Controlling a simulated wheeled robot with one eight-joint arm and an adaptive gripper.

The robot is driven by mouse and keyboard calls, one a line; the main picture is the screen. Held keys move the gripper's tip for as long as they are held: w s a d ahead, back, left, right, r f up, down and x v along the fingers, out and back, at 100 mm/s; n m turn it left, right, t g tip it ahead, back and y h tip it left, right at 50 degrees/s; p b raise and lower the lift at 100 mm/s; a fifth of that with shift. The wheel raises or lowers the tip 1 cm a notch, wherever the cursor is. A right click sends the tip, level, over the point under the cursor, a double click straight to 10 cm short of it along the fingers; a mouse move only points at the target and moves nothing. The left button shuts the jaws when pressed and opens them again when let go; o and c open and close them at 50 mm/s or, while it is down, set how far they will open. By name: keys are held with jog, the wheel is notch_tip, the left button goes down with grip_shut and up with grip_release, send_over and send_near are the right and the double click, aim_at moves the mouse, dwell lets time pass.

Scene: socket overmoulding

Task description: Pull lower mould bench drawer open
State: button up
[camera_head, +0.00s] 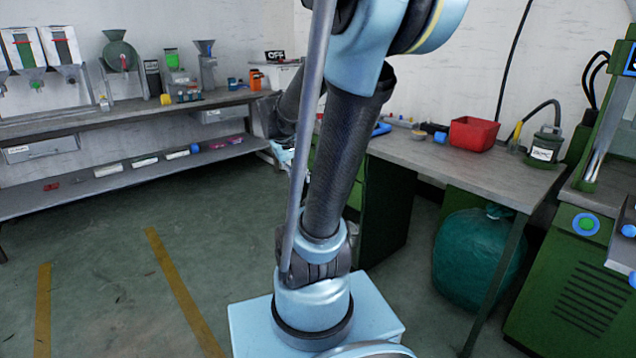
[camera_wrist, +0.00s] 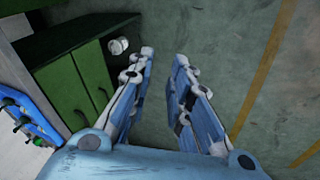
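The mould bench has a green cabinet (camera_head: 385,212) under a grey top (camera_head: 470,168) right of centre in the head view. In the wrist view its green front (camera_wrist: 72,102) shows at the upper left, with two panels side by side. I cannot tell which panel is the lower drawer; neither visibly stands out. My gripper (camera_wrist: 165,55) is open, with only floor visible between its fingers. It is to the right of the green front in the wrist view and appears apart from it. In the head view my arm largely hides the gripper and the drawer front.
A red bin (camera_head: 473,134) and a green canister (camera_head: 546,146) stand on the bench. A teal bag (camera_head: 478,252) sits beneath it. A long shelf unit (camera_head: 110,180) lines the left wall. A small white round object (camera_wrist: 118,45) lies near the cabinet. Floor at left is clear.

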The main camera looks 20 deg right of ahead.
jog(key=w+d+f+h, duration=0.2)
jog(key=w+d, duration=0.1)
jog(key=w, duration=0.7)
jog(key=w+d+f+n+t+h, duration=0.1)
jog(key=w+d+h, duration=0.1)
jog(key=w, duration=0.8)
jog(key=w+d+f+h, duration=0.2)
jog(key=w+d, duration=0.1)
jog(key=w, duration=0.7)
jog(key=w+d+f+n+t+h, duration=0.1)
jog(key=w+f+h, duration=0.1)
jog(key=w+f, duration=0.65)
jog(key=w+d+f+n+t+h, duration=0.1)
jog(key=w+f+h, duration=0.35)
jog(key=f, duration=0.75)
jog(key=shift+y, duration=0.85)
jog(key=x, duration=1.1)
jog(key=w+x, duration=0.1)
jog(key=x, duration=0.5)
jog(key=shift+w+d, duration=0.15)
jog(key=shift+w, duration=0.05)
jog(key=shift+r, duration=0.1)
grip_shut()
